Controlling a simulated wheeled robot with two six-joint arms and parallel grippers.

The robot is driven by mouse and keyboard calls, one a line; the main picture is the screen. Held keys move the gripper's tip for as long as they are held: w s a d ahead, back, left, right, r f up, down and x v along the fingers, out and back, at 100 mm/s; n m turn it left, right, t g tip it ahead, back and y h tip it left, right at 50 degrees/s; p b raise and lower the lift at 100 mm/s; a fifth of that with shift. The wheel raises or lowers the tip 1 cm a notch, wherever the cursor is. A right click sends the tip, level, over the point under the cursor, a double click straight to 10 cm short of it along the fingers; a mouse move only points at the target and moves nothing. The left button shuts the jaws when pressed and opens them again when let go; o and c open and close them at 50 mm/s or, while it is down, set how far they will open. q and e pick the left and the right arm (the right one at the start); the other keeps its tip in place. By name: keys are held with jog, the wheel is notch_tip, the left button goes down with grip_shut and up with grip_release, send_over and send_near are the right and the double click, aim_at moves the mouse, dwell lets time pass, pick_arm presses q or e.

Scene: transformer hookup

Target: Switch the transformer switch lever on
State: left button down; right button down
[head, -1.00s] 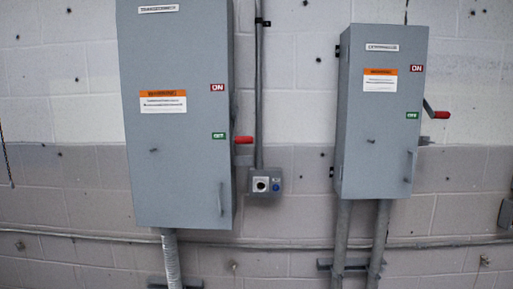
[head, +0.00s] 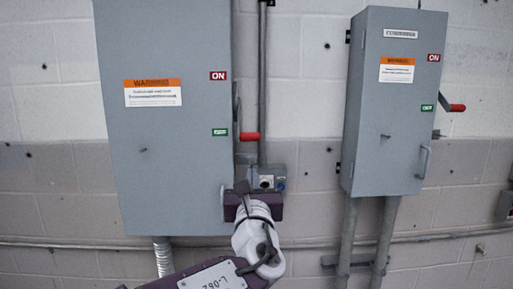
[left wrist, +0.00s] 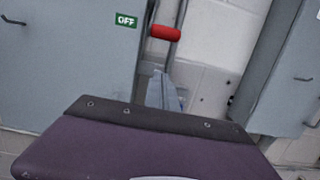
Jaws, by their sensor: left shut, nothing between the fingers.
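The left grey switch box (head: 165,190) has a red ON label (head: 218,76) above a green OFF label (head: 219,132). Its switch lever (head: 249,136) has a red grip and sticks out from the box's right side, level with the OFF label. In the left wrist view the red grip (left wrist: 164,32) shows near the top, beside the OFF label. My left gripper (left wrist: 166,92) is shut and empty, pointing up the wall just below the grip, apart from it in the picture. My right gripper is not in view.
A second grey box (head: 392,150) with a red-gripped lever (head: 456,108) hangs to the right. A small control box (head: 268,178) on a vertical conduit (head: 262,80) sits between the boxes, partly behind my left gripper. Conduits run below.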

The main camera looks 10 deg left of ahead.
pick_arm(q)
jog(key=w+a+r+p, duration=0.2)
jog(key=w+r+p, duration=0.3)
jog(key=w, duration=0.3)
jog(key=shift+a+p, duration=0.15)
jog(key=shift+p, duration=0.3)
